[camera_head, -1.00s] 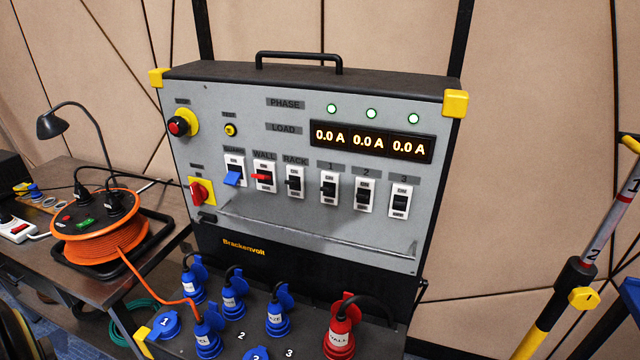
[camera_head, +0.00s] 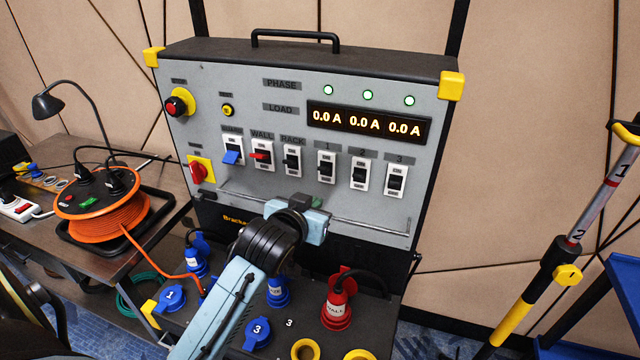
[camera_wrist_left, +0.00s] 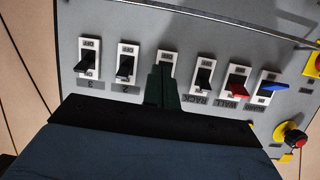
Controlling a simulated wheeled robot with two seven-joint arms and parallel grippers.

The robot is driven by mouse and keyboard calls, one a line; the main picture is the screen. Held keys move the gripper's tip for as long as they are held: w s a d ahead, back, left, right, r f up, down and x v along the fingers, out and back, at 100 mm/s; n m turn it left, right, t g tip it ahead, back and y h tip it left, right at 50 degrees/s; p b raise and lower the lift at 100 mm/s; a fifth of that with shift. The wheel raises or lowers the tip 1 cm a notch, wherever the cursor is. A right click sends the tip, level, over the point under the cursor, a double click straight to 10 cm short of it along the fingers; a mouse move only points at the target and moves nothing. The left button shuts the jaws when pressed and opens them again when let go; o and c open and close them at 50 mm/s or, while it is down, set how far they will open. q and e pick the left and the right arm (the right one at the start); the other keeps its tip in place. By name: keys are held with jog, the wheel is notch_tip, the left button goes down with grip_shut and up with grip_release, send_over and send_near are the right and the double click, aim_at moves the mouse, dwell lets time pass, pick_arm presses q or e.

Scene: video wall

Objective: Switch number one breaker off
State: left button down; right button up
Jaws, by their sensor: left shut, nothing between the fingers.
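The number 1 breaker (camera_head: 326,167) is a black lever on a white plate, on the grey panel of the power box, between RACK and breaker 2. Its lever position is hard to tell. My left gripper (camera_head: 314,212) is in front of the panel, just below the number 1 breaker in the head view. In the left wrist view, which sees the panel upside down, the dark shut fingers (camera_wrist_left: 163,84) are in front of the number 1 breaker (camera_wrist_left: 168,57) and cover part of it. Nothing is between them. Contact with the lever cannot be told. My right gripper is not in view.
The RACK breaker (camera_head: 292,160) and breaker 2 (camera_head: 360,174) flank it closely. A metal rail (camera_head: 370,226) runs along the panel below the switches. Blue plugs and a red plug (camera_head: 338,303) stand on the ledge below. Load displays (camera_head: 368,123) read 0.0 A.

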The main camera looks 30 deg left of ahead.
pick_arm(q)
jog(key=n+t+y, duration=0.1)
jog(key=t, duration=0.1)
send_near(328, 140)
jog(key=s, duration=0.3)
jog(key=shift+s+d+r, duration=0.2)
jog(key=shift+s+d, duration=0.1)
jog(key=shift+d, duration=0.15)
jog(key=x, duration=1)
jog(key=shift+w, duration=0.1)
jog(key=shift+s+d+f, duration=0.1)
jog(key=shift+s+f, duration=0.2)
jog(key=shift+f, duration=0.35)
jog(key=shift+s+f, duration=0.3)
jog(key=shift+f, duration=0.3)
jog(key=shift+s+d+f, duration=0.1)
jog(key=shift+s+f, duration=0.25)
jog(key=shift+f, duration=0.2)
